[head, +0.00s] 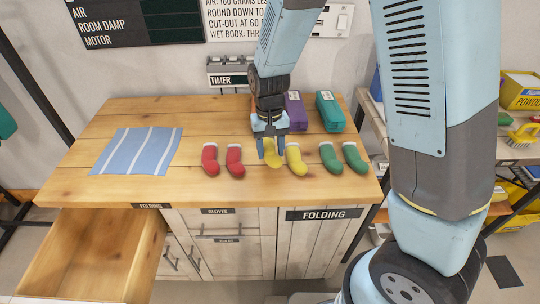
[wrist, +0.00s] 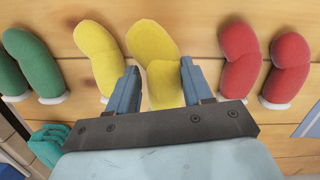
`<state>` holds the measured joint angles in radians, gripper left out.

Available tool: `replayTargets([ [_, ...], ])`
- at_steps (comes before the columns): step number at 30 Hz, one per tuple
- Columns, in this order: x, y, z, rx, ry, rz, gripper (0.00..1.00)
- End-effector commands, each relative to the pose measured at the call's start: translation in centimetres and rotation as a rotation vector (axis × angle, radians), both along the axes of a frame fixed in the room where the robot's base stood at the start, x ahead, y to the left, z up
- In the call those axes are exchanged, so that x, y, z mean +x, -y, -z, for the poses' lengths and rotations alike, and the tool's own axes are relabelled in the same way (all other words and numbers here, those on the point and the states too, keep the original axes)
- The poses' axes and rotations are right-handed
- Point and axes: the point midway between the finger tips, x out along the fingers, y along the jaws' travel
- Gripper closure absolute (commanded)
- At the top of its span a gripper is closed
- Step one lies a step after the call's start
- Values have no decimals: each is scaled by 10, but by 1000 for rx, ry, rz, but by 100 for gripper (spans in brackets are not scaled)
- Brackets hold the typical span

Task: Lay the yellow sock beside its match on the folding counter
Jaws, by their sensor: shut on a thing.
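My gripper (head: 271,146) is over the folding counter (head: 135,192), its fingers pointing down, shut on a yellow sock (head: 273,157). In the wrist view the held yellow sock (wrist: 157,50) shows between the two fingers (wrist: 158,88). The matching yellow sock (head: 296,160) lies just right of it in the head view. In the wrist view this match (wrist: 98,52) lies to the left, close beside the held one, with a narrow gap at most. I cannot tell whether the held sock touches the wood.
A red pair (head: 222,160) lies to the left and a green pair (head: 343,158) to the right. A striped blue cloth (head: 138,151) lies at the counter's left. Purple (head: 294,111) and green (head: 329,112) packs stand behind. An open drawer (head: 95,250) juts out front left.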

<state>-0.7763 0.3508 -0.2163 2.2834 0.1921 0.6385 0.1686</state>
Motion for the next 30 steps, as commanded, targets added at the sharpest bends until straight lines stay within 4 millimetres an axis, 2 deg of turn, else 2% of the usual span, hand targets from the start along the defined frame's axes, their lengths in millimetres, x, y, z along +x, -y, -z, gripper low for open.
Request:
replayTargets([
  [7,1,0,29,-2,-2,1,78],
  [19,1,0,34,0,1,0,78],
  [20,2,0,34,0,1,0,47],
  [27,1,0,34,0,1,0,24],
  [30,1,0,34,0,1,-1,24],
])
